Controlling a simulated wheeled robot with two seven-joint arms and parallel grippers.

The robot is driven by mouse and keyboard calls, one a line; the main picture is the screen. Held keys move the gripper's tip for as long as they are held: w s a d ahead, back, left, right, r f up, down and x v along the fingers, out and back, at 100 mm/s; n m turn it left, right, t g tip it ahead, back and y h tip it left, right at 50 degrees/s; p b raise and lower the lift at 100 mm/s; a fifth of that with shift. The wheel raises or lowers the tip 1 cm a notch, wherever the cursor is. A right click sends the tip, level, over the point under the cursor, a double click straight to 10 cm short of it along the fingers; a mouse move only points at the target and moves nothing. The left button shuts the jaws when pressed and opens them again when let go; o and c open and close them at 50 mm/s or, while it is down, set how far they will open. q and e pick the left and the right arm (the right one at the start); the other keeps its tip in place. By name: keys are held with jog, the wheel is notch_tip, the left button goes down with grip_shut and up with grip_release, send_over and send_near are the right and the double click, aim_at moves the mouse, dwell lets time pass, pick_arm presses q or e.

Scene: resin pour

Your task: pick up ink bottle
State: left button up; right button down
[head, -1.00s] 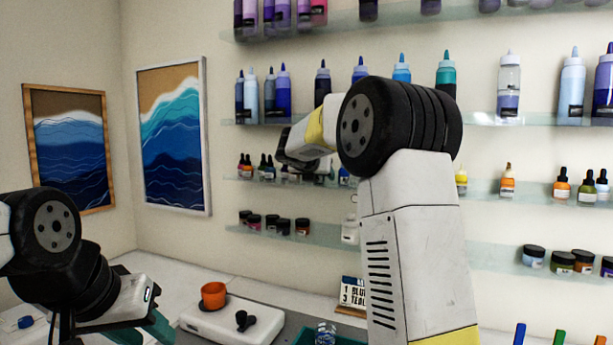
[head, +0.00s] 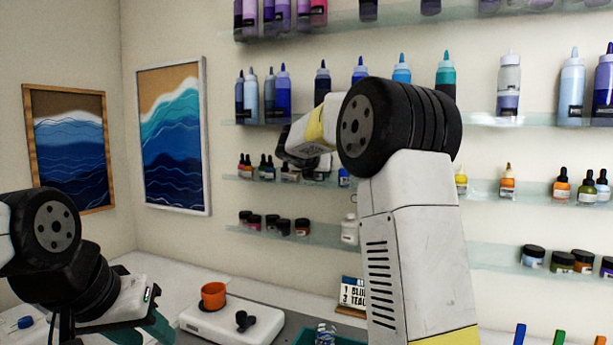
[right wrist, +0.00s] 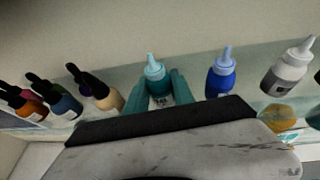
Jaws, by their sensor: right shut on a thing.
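A small teal ink bottle (right wrist: 157,84) with a light aqua nozzle cap stands upright on a glass shelf in the right wrist view. My right gripper (right wrist: 160,91) has its teal fingers on either side of this bottle and is shut on it. In the head view my right forearm and wrist hide most of this spot. My left gripper (head: 149,333) is low at the left, partly cut off by the frame's lower edge. Whether its fingers are open does not show.
A blue bottle (right wrist: 221,78) stands close to the right of the held one, and a grey-white bottle (right wrist: 287,70) further right. Dark-capped dropper bottles (right wrist: 102,92) stand to the left. Below are an orange cup (head: 213,296) on a white scale (head: 232,325) and a small sign (head: 352,292).

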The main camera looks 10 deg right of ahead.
jog(key=shift+r, duration=0.5)
jog(key=shift+s+a+r, duration=0.1)
jog(key=shift+s+r, duration=0.1)
jog(key=shift+r, duration=0.85)
jog(key=s+a, duration=0.3)
jog(key=s, duration=0.4)
jog(key=s+a+r, duration=0.1)
jog(key=s+a, duration=0.3)
jog(key=s, duration=0.3)
jog(key=shift+a, duration=0.1)
jog(key=c, duration=1.6)
grip_release()
jog(key=shift+w, duration=0.1)
grip_shut()
